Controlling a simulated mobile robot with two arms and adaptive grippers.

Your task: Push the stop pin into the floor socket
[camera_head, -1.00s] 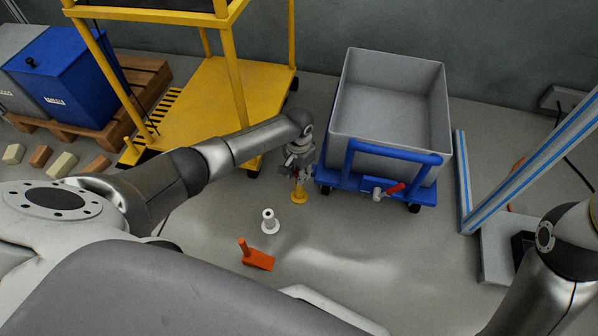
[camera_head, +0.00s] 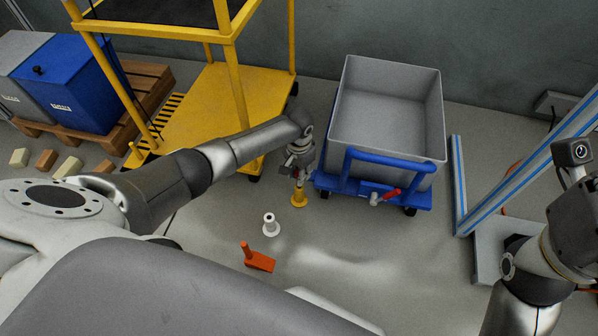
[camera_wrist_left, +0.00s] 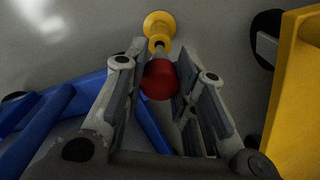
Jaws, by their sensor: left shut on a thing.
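My left gripper (camera_head: 300,172) is shut on the stop pin and points down over a yellow floor socket (camera_head: 299,199). In the left wrist view, the pin's red round head (camera_wrist_left: 160,82) sits between the fingers of the left gripper (camera_wrist_left: 160,88). The yellow socket (camera_wrist_left: 158,24) with its round flange lies just beyond the head. The pin's shaft is mostly hidden, and I cannot tell whether its tip is inside the socket. My right arm shows at the right edge, but its fingers are out of view.
A blue cart with a grey bin (camera_head: 385,120) stands close to the right of the left gripper. A yellow trolley (camera_head: 215,95) stands to its left. A white socket-like piece (camera_head: 271,225) and an orange wedge (camera_head: 259,260) are nearer on the floor. Floor right of them is clear.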

